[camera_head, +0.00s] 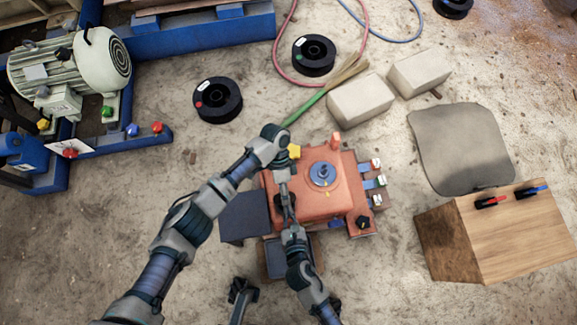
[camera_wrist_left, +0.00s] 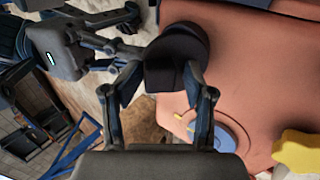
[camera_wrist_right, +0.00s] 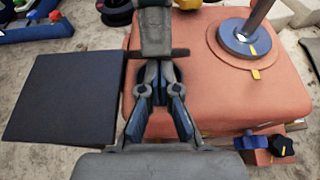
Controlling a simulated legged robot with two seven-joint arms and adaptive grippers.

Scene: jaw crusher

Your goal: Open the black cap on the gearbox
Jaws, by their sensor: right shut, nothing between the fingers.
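The orange gearbox (camera_head: 318,205) stands on the floor in the middle of the head view, with a blue round flange and shaft (camera_head: 322,174) on top. The black cap (camera_wrist_left: 180,45) is at the gearbox's edge in the left wrist view. My left gripper (camera_wrist_left: 165,72) has its fingers on either side of the cap's narrow part and appears closed on it. In the head view the arms largely hide this cap. My right gripper (camera_wrist_right: 158,68) is shut and empty, close to my left gripper at the gearbox's near-left edge. A second black knob (camera_head: 362,222) sits at the gearbox's lower right.
A dark flat panel (camera_wrist_right: 62,95) is left of the gearbox. A wooden box (camera_head: 500,235) with red and blue clips stands right. Concrete blocks (camera_head: 360,100), black spools (camera_head: 218,100) and hoses lie behind. A motor (camera_head: 70,65) on a blue frame is upper left.

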